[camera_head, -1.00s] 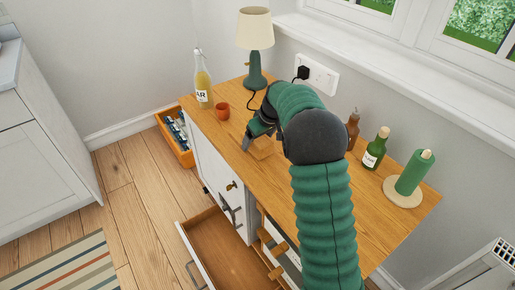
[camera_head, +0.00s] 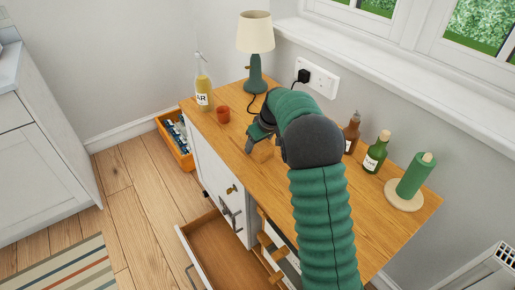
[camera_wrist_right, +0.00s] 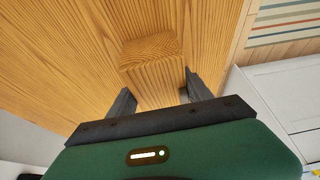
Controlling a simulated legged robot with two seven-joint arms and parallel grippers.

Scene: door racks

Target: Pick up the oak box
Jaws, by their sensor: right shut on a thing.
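The oak box (camera_head: 263,151) is a small wooden block at the front part of the wooden cabinet top. In the right wrist view the oak box (camera_wrist_right: 152,72) sits between the two dark fingers. My right gripper (camera_head: 256,147) reaches down from above and is shut on the oak box; it also shows in the right wrist view (camera_wrist_right: 158,95). I cannot tell whether the box touches the top or is slightly above it. My arm hides part of the cabinet top behind the box. My left gripper is not in view.
A brown bottle (camera_head: 351,132), a green bottle (camera_head: 375,153) and a green roll (camera_head: 415,176) stand at the right. A drawer (camera_head: 222,250) hangs open below.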

